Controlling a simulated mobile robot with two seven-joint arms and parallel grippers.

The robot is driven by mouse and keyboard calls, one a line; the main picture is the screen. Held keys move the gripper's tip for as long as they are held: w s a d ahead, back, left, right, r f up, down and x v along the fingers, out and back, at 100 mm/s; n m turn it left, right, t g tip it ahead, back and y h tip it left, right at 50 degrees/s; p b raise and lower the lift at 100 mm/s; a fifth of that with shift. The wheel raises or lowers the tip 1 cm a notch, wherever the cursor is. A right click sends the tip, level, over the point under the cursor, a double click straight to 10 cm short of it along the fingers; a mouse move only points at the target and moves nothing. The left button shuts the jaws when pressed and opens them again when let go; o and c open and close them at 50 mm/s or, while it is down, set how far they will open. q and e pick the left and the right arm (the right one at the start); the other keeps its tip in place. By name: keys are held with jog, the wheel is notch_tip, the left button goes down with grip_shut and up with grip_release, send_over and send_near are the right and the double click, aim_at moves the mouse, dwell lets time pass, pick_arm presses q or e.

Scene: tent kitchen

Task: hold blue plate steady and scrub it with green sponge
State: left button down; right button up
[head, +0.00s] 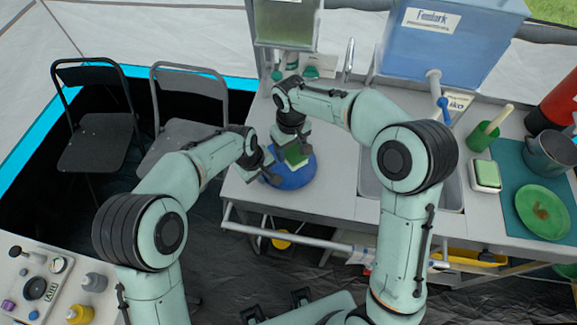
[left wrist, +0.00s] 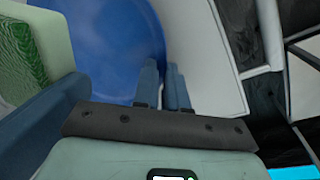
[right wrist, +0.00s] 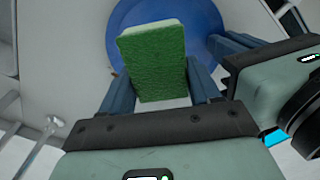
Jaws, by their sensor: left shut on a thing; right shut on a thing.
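The blue plate (head: 291,176) is at the left end of the counter, partly hidden by my grippers in the head view. My left gripper (head: 272,175) is shut on the plate's near-left rim; in the left wrist view its fingers (left wrist: 162,85) close at the edge of the plate (left wrist: 110,40). My right gripper (head: 296,146) is shut on the green sponge (head: 296,155) above the plate. In the right wrist view the sponge (right wrist: 155,62) stands between the fingers (right wrist: 158,85), over the plate (right wrist: 205,20). Whether the sponge touches the plate I cannot tell.
A sink (head: 375,188) lies right of the plate. Further right are a green-and-white sponge on a dish (head: 485,174), a green plate (head: 542,212) on a teal mat, a green cup (head: 480,138) and a pot (head: 550,152). Two folding chairs (head: 95,135) stand at the left.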

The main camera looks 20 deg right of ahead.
dwell(0.3)
pick_arm(q)
jog(key=c, duration=1.1)
grip_release()
jog(key=v, duration=0.9)
jog(key=shift+d, duration=0.25)
